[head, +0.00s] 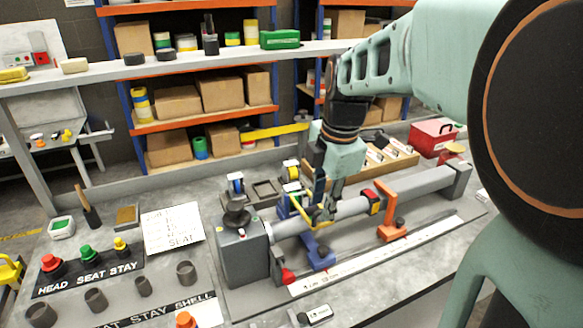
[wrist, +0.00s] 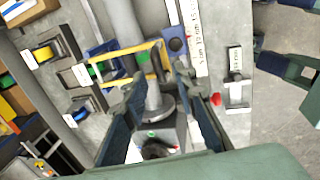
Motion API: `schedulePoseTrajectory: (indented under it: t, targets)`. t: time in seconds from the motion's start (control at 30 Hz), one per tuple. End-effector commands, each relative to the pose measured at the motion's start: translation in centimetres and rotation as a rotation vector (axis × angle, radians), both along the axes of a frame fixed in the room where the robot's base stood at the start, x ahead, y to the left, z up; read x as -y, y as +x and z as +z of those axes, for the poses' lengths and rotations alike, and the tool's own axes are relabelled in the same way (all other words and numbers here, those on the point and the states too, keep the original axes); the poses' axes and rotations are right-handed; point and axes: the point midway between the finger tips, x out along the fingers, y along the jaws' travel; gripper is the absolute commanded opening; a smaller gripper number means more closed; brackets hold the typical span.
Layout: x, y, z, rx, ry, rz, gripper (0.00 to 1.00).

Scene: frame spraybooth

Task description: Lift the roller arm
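My gripper (head: 325,198) points down over the grey tube (head: 350,208) of the bench fixture. In the wrist view its two fingers (wrist: 160,76) are spread apart. A thin yellow bent bar (head: 308,211), which looks like the roller arm, spans the tube just below the fingers. In the wrist view the yellow bar (wrist: 118,58) runs toward the fingertips, and a dark upright piece (wrist: 158,60) shows between or just beyond them. I cannot tell whether the fingers touch it. A blue support (head: 320,257) stands under the tube there.
A grey end block (head: 244,255) holds the tube's left end, and an orange support (head: 391,218) stands to the right. A white ruler strip (head: 375,255) lies in front. A wooden tray (head: 385,165) and red box (head: 432,136) stand behind. Small tape dispensers (head: 237,190) are close by.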

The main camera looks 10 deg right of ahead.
Motion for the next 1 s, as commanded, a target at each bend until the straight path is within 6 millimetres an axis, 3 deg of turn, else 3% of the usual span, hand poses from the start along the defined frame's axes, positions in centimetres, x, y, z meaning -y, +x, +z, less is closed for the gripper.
schedulePoseTrajectory:
  t: [0.47,0.73,1.0]
  targets:
    - [0.39,-0.07,-0.64,0.000,0.000,0.000,0.26]
    - [0.38,-0.07,-0.64,0.000,0.000,0.000,0.00]
    - [0.38,-0.08,-0.65,0.000,0.000,0.000,0.00]
